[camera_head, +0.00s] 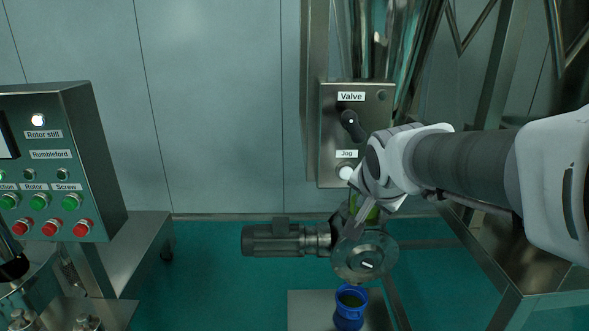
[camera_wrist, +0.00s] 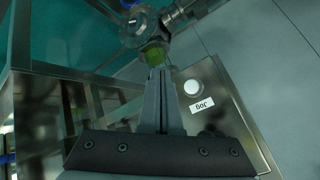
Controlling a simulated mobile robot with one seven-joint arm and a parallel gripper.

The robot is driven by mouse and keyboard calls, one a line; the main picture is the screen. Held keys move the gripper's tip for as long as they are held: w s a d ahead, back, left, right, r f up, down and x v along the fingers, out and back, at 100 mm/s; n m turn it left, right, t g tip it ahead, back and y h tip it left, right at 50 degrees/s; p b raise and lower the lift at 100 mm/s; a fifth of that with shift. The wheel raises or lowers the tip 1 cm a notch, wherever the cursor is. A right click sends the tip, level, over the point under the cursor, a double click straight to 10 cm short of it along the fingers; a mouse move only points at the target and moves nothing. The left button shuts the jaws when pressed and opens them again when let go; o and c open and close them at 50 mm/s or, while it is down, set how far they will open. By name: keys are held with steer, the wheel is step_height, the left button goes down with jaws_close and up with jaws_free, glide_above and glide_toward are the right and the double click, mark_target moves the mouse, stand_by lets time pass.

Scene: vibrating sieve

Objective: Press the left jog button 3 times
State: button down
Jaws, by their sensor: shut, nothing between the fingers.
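One round white button (camera_head: 345,172) shows under the label "Jog" on the grey valve box (camera_head: 328,120); no second jog button is seen. My wrist covers part of the box's lower right in the head view.
A black valve handle (camera_head: 353,125) sits above the button. A motor (camera_head: 273,239) and round metal flange (camera_head: 365,262) are below, over a blue container (camera_head: 350,308). A control panel (camera_head: 90,150) stands at left. A metal frame (camera_head: 490,240) is at right.

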mark_target(346, 173)
steer(key=shift+w+a, duration=0.2)
steer(key=shift+a, duration=0.2)
steer(key=shift+w, duration=0.15)
steer(key=w+p, duration=0.1)
steer(key=w, duration=0.7)
steer(key=shift+w, duration=0.25)
steer(key=shift+w, duration=0.1)
stand_by(1.9)
steer(key=shift+w, duration=0.3)
